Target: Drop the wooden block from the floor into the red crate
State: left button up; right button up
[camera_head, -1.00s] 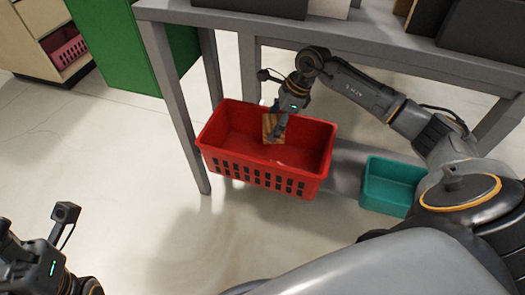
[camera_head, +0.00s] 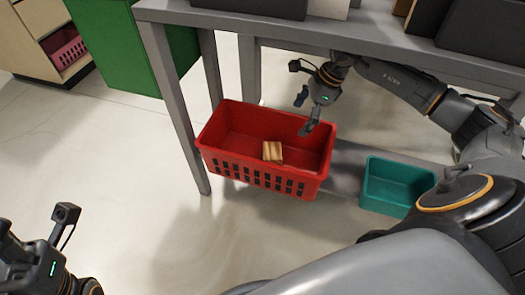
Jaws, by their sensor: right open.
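The wooden block (camera_head: 272,152), small and light brown, lies inside the red crate (camera_head: 245,174) on its bottom, near the middle. The crate stands under the grey table, with slotted sides. My right gripper (camera_head: 304,115) is open and empty above the crate's back right part, apart from the block. My left gripper is at the lower left corner, where only its wrist and camera show; its fingers are out of the frame.
A teal bin (camera_head: 392,187) stands right of the crate. The grey table (camera_head: 330,36) spans above, with a leg (camera_head: 178,105) at the crate's left. A green cabinet (camera_head: 118,50) stands behind left. The floor in front left is clear.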

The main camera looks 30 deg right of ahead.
jog(key=s+d, duration=0.2)
jog(key=d, duration=0.3)
jog(key=shift+s, duration=0.4)
